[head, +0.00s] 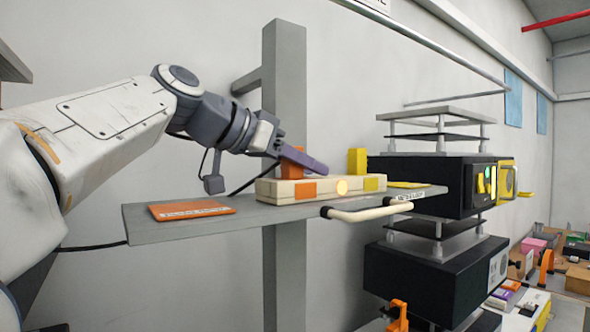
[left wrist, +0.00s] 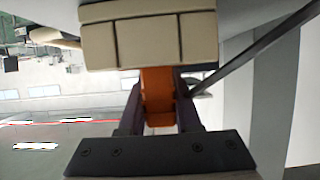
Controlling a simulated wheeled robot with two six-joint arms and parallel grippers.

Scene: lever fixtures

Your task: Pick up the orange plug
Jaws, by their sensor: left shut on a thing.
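The orange plug (head: 289,170) is upright at the left part of a long cream block (head: 328,190) on the grey shelf. My left gripper (head: 302,160) comes in from the left and is shut on the plug; a finger hides part of it. In the left wrist view the orange plug (left wrist: 158,92) sits between the two dark fingers (left wrist: 159,110), with the cream block (left wrist: 148,43) right beyond it. The plug's lower end meets the block in view; I cannot tell whether it is still seated. My right gripper is not in view.
A yellow plug (head: 357,161) stands at the block's right end. An orange labelled card (head: 192,210) lies on the shelf (head: 155,233) at left. A cream handle (head: 370,213) juts from the front edge. A grey post (head: 284,90) stands behind; black equipment (head: 425,172) is at right.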

